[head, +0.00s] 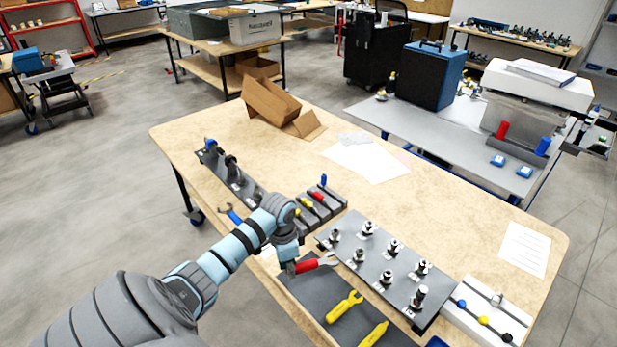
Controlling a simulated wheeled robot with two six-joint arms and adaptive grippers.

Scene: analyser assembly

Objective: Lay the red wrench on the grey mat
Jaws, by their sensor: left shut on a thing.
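The red wrench (308,266) has a red handle and a grey open jaw end pointing right. My left gripper (291,268) is shut on the handle's left end. The wrench shows over the far part of the grey mat (300,291); whether it touches the mat is hard to tell. A yellow wrench (345,306) and another yellow-handled tool (374,334) lie on the mat. The mat is at the table's near side, cut off by the lower picture edge. My right gripper is not in view.
A dark plate with several upright metal fittings (378,262) stands right of the mat. A grey slotted block (318,208) with coloured-handled tools is behind my left gripper. A blue wrench (231,214) lies at left. A white block (490,302) sits at right.

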